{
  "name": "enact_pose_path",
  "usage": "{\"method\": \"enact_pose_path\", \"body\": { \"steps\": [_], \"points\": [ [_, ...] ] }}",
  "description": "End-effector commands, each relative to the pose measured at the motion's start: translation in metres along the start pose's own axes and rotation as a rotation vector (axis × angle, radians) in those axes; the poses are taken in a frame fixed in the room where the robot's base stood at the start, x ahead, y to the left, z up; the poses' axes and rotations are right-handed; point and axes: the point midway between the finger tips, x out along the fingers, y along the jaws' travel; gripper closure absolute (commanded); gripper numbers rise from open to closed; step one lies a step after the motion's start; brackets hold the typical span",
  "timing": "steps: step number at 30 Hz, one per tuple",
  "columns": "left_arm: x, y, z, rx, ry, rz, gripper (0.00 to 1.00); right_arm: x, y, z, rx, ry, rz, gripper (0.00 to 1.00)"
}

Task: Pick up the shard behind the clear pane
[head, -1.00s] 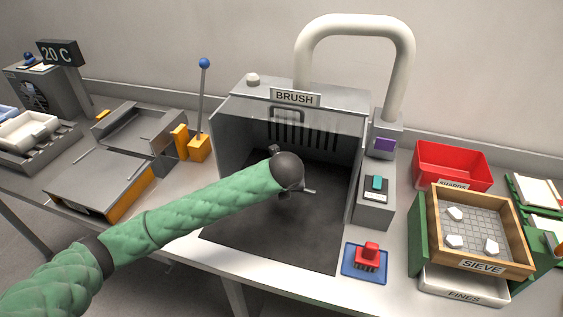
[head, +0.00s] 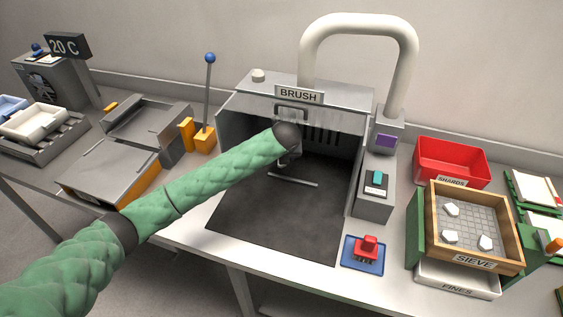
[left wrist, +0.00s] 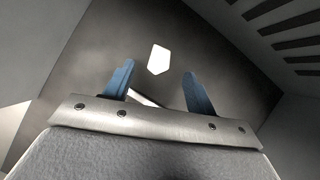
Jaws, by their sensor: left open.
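The white, angular shard (left wrist: 158,57) lies on the dark floor of the BRUSH booth in the left wrist view. It appears just beyond and between the fingertips, not touching them. My left gripper (left wrist: 158,69) is open, with two blue fingers apart and nothing held. In the head view my left arm reaches into the booth, and the gripper (head: 290,158) is mostly hidden by its dark wrist. The shard cannot be made out there. The clear pane (head: 335,122) spans the upper front of the booth, below the BRUSH sign. My right gripper is not in view.
A thin pale bar (head: 295,181) crosses the booth floor near the gripper. The booth's side walls stand close by. A grey box with a teal switch (head: 376,180), a red button (head: 369,246), the red SHARDS bin (head: 452,160) and the SIEVE tray (head: 475,262) stand right.

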Motion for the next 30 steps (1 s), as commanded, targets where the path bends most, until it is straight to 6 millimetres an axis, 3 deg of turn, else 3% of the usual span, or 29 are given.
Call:
{"method": "enact_pose_path", "body": {
  "steps": [9,18,25,30],
  "points": [
    [0.037,0.0,-0.001,0.001,0.003,0.001,0.44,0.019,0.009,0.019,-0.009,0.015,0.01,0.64],
    [0.041,0.0,-0.002,0.001,0.001,0.0,0.44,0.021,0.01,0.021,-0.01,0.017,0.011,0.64],
    [0.041,0.0,-0.002,0.001,0.001,0.0,0.89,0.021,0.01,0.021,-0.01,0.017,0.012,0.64],
    [0.041,0.0,-0.002,0.001,0.001,0.0,0.92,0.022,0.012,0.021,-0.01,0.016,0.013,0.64]
  ]
}}
